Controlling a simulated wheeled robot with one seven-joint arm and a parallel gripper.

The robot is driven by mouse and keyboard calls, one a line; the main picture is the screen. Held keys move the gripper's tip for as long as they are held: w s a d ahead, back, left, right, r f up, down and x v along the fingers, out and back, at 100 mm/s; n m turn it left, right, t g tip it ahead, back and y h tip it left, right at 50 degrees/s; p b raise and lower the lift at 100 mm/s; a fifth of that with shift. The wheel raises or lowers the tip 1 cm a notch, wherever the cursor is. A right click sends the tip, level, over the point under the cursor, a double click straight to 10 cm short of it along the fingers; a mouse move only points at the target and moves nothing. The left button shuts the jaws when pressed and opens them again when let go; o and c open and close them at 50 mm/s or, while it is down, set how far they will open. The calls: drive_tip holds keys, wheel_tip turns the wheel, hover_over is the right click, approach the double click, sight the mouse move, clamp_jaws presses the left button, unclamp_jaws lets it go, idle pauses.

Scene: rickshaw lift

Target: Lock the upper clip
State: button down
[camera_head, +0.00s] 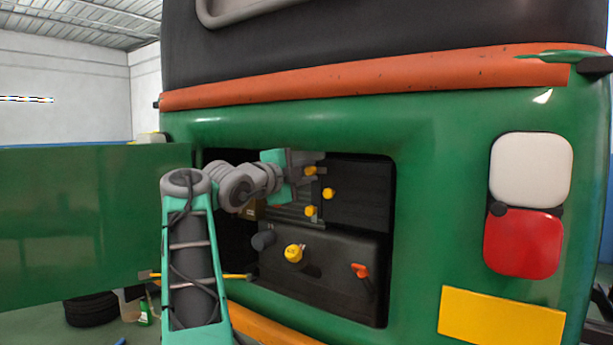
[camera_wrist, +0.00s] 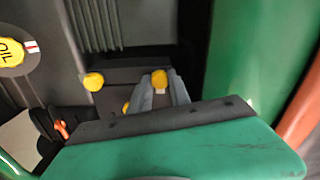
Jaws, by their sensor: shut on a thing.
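The upper clip, with a rounded yellow knob (camera_head: 311,170), sits high in the open rear compartment of the green rickshaw. It also shows in the wrist view (camera_wrist: 158,78), at the tips of my gripper's grey fingers. My gripper (camera_wrist: 161,90) reaches into the compartment from the left and is shut on this knob. Its fingers also show in the head view (camera_head: 310,161). A second yellow knob (camera_head: 328,193) is to the right and a third (camera_head: 311,210) is below. The clip's body is mostly hidden, so its latch position cannot be told.
A yellow cap (camera_head: 293,254) and an orange handle (camera_head: 361,271) are lower in the compartment. The green hatch door (camera_head: 80,220) stands open at the left. The compartment's green rim (camera_head: 400,240) borders the opening. A black tire (camera_head: 90,312) lies on the floor.

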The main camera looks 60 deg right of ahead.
idle(0.4)
drive_tip(key=c, duration=1.2)
unclamp_jaws()
drive_tip(key=w+a, duration=0.1)
drive_tip(key=a, duration=0.6)
drive_tip(key=shift+w+a+b, duration=0.15)
drive_tip(key=shift+a+b, duration=0.2)
